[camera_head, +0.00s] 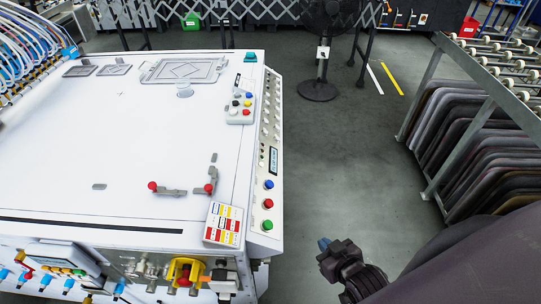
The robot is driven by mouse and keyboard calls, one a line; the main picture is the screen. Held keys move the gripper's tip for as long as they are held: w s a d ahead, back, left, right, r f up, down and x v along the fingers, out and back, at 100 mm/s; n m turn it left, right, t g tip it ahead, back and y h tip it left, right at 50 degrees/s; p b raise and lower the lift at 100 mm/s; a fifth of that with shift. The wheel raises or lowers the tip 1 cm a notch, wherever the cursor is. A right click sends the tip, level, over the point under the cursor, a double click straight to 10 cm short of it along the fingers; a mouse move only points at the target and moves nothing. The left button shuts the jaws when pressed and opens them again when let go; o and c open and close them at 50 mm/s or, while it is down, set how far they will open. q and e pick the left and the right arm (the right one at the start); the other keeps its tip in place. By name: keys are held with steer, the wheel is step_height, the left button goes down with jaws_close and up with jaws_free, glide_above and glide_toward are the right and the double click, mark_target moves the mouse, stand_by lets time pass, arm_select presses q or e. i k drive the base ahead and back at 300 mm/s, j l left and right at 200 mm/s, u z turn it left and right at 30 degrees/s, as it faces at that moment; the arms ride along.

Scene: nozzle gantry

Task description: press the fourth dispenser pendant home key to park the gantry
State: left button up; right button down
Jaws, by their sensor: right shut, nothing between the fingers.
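A small grey pendant (241,108) with red, blue, yellow and dark keys lies on the white machine top, near its right edge. I cannot read its key labels, so I cannot tell which one is the home key. My right gripper (325,245) is dark with a blue tip. It is shut and empty, over the floor to the right of the machine's front corner, well apart from the pendant. My left gripper is not in view.
The white machine (130,130) fills the left side, with a control strip (268,160) along its right edge. A red and yellow chart (225,224) sits at its front corner. A rack of dark panels (480,140) stands right. A fan (318,90) stands behind. Floor between is clear.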

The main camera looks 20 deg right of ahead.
mark_target(80, 273)
steer(key=k+l+u, duration=0.1)
steer(key=u, duration=0.3)
steer(key=k+u, duration=0.1)
steer(key=u, duration=0.25)
steer(key=k+l+u, duration=0.1)
steer(key=u, duration=0.3)
